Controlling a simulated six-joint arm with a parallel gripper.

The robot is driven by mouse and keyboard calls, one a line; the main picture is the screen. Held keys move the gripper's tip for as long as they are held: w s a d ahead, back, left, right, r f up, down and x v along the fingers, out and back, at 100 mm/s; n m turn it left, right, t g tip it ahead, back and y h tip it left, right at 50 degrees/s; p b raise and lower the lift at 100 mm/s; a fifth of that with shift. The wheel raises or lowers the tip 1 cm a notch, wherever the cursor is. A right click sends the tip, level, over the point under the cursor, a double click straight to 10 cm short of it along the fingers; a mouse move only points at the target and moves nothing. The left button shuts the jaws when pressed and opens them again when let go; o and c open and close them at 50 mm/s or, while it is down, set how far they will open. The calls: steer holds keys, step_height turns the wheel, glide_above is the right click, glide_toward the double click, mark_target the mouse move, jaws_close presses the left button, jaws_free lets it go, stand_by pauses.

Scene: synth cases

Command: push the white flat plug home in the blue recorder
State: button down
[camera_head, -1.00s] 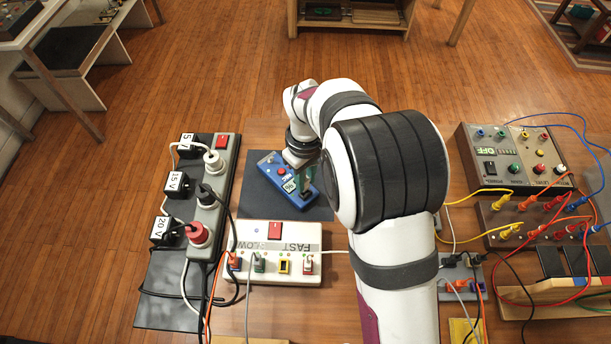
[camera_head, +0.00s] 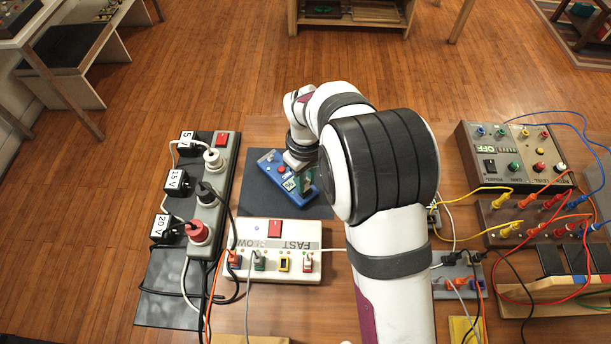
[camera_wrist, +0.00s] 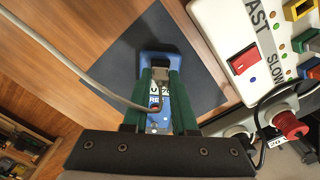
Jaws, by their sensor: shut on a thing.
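The blue recorder (camera_head: 297,196) lies at a slant on a dark mat (camera_head: 252,200) in the head view, with a red button and a white number label on top. In the wrist view its blue body (camera_wrist: 157,57) shows beyond and between my fingers. My gripper (camera_head: 304,178) is over the recorder's right part, green fingers pointing down. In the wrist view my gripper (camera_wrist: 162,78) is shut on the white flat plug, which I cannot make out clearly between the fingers. A grey cable (camera_wrist: 75,52) runs in to the fingers. How deep the plug sits is hidden.
A white box (camera_head: 300,232) with a red switch and coloured sockets stands just in front of the mat. A power strip (camera_head: 210,215) with plugs and cables lies at the left. Several panels with coloured leads, including a grey one (camera_head: 512,160), stand at the right.

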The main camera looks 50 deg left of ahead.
mark_target(306, 181)
steer(key=shift+f, duration=0.35)
steer(key=c, duration=0.6)
jaws_free()
steer(key=shift+r, duration=0.1)
step_height(306, 181, up, 16)
steer(key=shift+f, duration=0.15)
